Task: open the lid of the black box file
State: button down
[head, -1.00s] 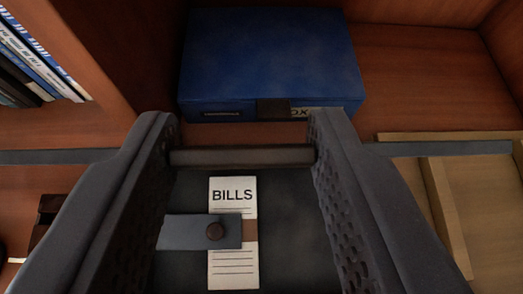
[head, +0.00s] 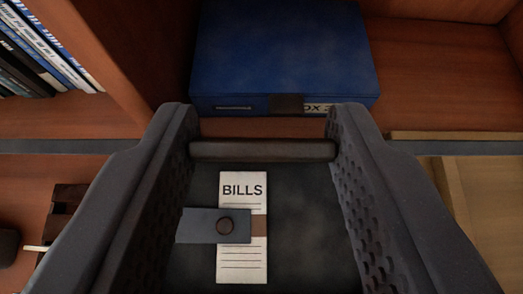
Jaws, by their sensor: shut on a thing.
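The black box file (head: 310,215) lies below the blue box in the head view, with a white BILLS label (head: 241,265) on its dark face. A dark bar (head: 263,150) runs across the far edge of this face. My gripper (head: 263,146) has one finger at each end of the bar and is shut on it. The fingers hide the sides of the box file. I cannot tell whether the lid is raised.
A blue box (head: 285,50) with a dark front clasp sits on the shelf just beyond. Upright books (head: 45,50) stand at upper left behind a wooden divider (head: 115,50). A pale wooden tray (head: 470,180) lies at right. The shelf at upper right (head: 440,70) is bare.

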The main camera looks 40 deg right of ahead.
jog(key=c, duration=0.8)
grip_release()
jog(key=shift+c, duration=0.2)
jog(key=shift+s+r, duration=0.1)
jog(key=b+v, duration=0.2)
jog(key=v, duration=1.1)
jog(key=shift+s+a, duration=0.2)
